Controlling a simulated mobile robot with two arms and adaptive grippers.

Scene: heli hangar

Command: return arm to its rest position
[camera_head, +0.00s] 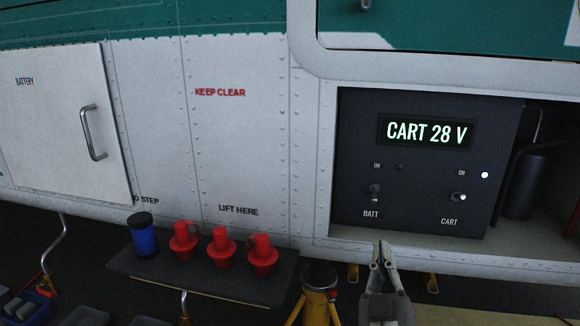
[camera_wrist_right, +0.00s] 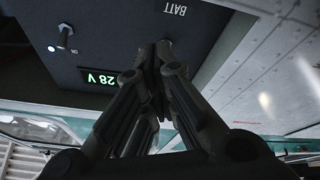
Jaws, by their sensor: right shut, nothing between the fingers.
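My right gripper (camera_head: 380,252) is shut and empty in the head view, below the dark control panel (camera_head: 350,130). Its closed fingers (camera_wrist_right: 152,50) also show in the wrist view, with the panel (camera_wrist_right: 215,45) behind them. The panel display (camera_head: 426,132) reads "CART 28 V". The BATT switch (camera_head: 374,193) and the CART switch (camera_head: 458,198) sit below it, and a white lamp (camera_head: 485,175) glows at the right. The fingertips appear apart from the switches in the head view. My left gripper is not in view.
A closed battery door (camera_head: 60,125) with a metal handle (camera_head: 93,133) is at left. A dark shelf (camera_head: 210,284) holds red plugs (camera_head: 222,248) and a blue can (camera_head: 143,236). A yellow stand (camera_head: 319,290) is left of my right gripper. A dark cylinder (camera_head: 522,185) is at right.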

